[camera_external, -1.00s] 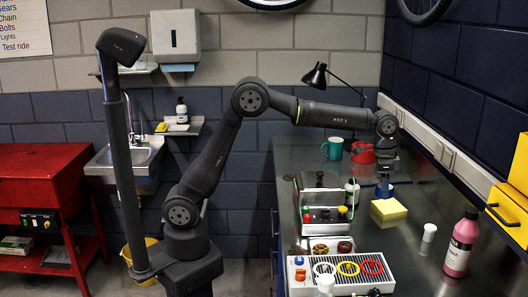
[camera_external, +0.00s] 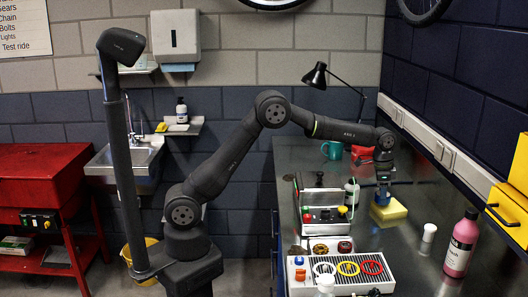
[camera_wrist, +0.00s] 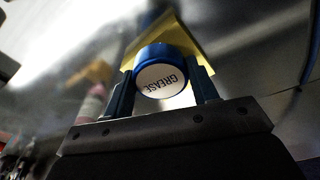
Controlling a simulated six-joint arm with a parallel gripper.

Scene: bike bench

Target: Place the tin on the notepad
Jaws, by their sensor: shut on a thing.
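The tin is a round blue tin with a white lid marked "GREASE" (camera_wrist: 160,80). My gripper (camera_wrist: 163,88) is shut on it, one finger on each side, in the wrist view. In the external view my gripper (camera_external: 383,184) points down with the blue tin (camera_external: 382,198) between its fingers. The notepad is a yellow square block (camera_external: 393,212) on the bench. The tin is at its back left part and hides some of it. Yellow of the notepad (camera_wrist: 197,38) also shows behind the tin in the wrist view. I cannot tell whether the tin touches it.
A white bottle (camera_external: 352,193) stands left of the notepad. A small white container (camera_external: 429,233) and a pink bottle (camera_external: 461,243) stand to the right. A teal mug (camera_external: 332,150) is farther back. A tray with coloured rings (camera_external: 346,273) lies at the front.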

